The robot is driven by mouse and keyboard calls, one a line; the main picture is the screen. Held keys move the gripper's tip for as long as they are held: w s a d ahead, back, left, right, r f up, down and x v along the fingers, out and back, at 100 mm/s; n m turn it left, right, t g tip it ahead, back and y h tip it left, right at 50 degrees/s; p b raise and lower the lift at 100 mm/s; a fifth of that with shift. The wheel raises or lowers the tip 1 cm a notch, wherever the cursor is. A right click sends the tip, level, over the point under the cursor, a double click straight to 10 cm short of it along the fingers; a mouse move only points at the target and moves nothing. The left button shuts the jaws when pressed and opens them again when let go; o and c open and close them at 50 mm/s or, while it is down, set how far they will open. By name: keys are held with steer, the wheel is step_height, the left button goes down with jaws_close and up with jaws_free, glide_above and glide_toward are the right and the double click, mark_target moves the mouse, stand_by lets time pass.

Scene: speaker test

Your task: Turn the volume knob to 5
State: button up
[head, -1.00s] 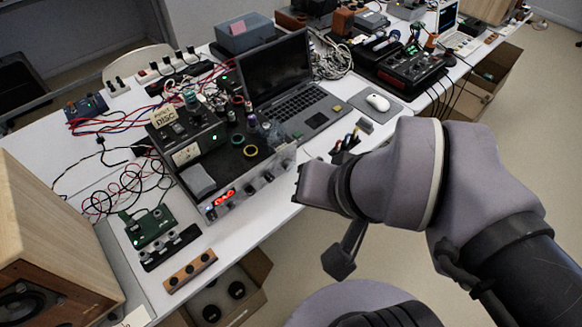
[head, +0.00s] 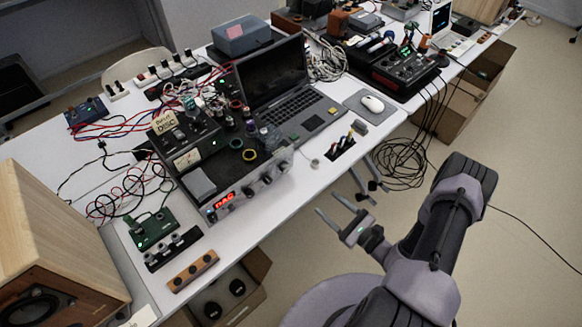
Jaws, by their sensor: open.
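A silver-fronted audio unit (head: 236,206) with a red lit display (head: 225,199) sits at the front edge of the table. A row of knobs (head: 266,180) is on its front face, right of the display. I cannot tell which is the volume knob or read its setting. My gripper (head: 326,202) is open and empty, with its two fingers apart. In the picture it is to the right of the unit's front, past the table's front edge, and touches no knob.
A laptop (head: 303,101) and a mouse (head: 372,104) are behind and to the right. Rolls of tape lie on the unit. A wooden speaker (head: 60,235) stands at the left. A green board (head: 154,229) and several cables are nearby. The floor right of the table is mostly clear.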

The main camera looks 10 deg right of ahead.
mark_target(288, 170)
steer(key=b+x, duration=0.1)
steer(key=x, duration=0.4)
steer(key=b+x, duration=0.1)
steer(key=x, duration=0.5)
steer(key=b+x, duration=0.1)
steer(key=x, duration=0.5)
steer(key=shift+w+f, duration=0.1)
steer(key=shift+f, duration=0.2)
jaws_close()
